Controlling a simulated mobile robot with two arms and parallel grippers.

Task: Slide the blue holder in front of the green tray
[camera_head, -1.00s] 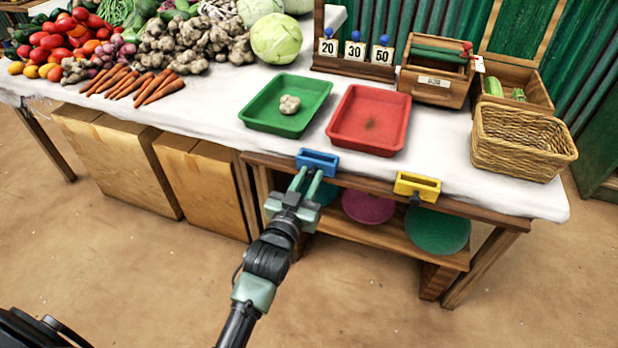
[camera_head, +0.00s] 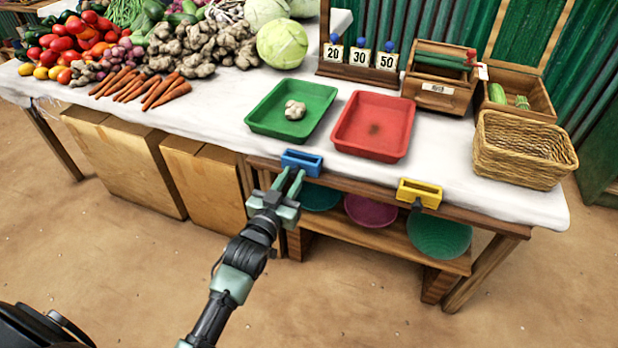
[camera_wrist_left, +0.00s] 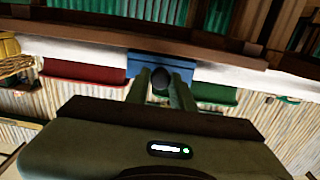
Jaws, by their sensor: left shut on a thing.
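The blue holder (camera_head: 302,162) sits on the rail along the table's front edge, about in front of the gap between the green tray and the red tray. In the left wrist view the dark knob (camera_wrist_left: 161,82) shows between the fingers, below the blue holder (camera_wrist_left: 160,62). My right gripper is out of view.
The red tray (camera_head: 344,140) stands right of the green tray. A yellow holder (camera_head: 419,192) sits further right on the same rail. The rail left of the blue holder is clear. Colored bowls (camera_head: 440,237) stand on the shelf below.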

